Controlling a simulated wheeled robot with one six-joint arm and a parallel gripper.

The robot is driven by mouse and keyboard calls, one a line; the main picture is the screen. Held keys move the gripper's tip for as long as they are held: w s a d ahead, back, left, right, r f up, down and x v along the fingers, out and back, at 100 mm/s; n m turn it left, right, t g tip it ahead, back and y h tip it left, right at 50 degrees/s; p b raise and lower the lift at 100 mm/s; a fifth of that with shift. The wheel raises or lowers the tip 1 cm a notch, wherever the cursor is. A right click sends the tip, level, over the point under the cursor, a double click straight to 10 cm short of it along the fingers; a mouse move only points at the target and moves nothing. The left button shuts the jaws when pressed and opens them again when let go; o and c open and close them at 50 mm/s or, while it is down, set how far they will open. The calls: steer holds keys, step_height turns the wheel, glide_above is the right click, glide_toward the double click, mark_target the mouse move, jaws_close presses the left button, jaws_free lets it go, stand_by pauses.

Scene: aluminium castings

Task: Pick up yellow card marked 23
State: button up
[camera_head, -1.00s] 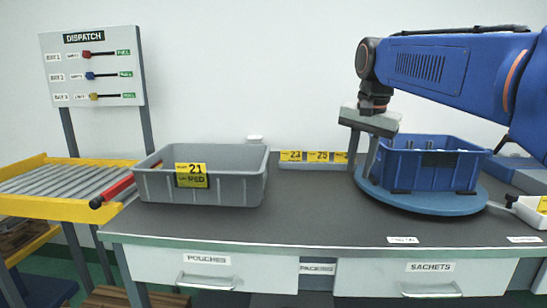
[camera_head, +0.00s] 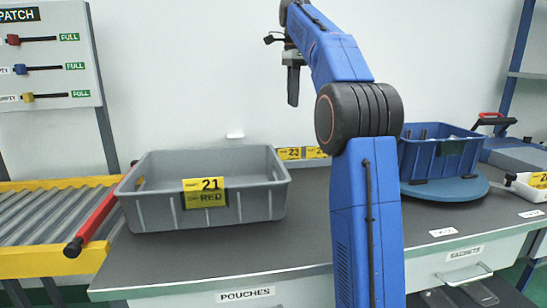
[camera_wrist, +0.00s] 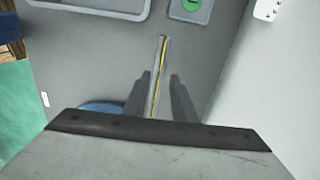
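The yellow card marked 23 (camera_head: 289,153) stands in a low rack at the back of the bench, just right of the grey bin. My gripper (camera_head: 293,102) is above the rack, pointing down and apart from the card. In the wrist view the two fingers of my gripper (camera_wrist: 160,75) are spread with nothing held between them. The rack (camera_wrist: 163,46) with its thin yellow card edges runs below, through the gap between the fingers. Which edge is card 23 cannot be read there.
A second yellow card (camera_head: 315,152) is beside card 23, partly hidden by my arm. The grey bin (camera_head: 150,205) carries a yellow card marked 21 (camera_head: 204,192). A blue crate (camera_head: 440,160) stands on a blue turntable (camera_head: 445,190) at right. The bench front is clear.

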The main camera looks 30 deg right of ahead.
glide_toward(287, 153)
steer(key=f, duration=0.4)
steer(key=d+f, duration=0.1)
steer(key=f, duration=0.2)
stand_by(0.6)
jaws_close()
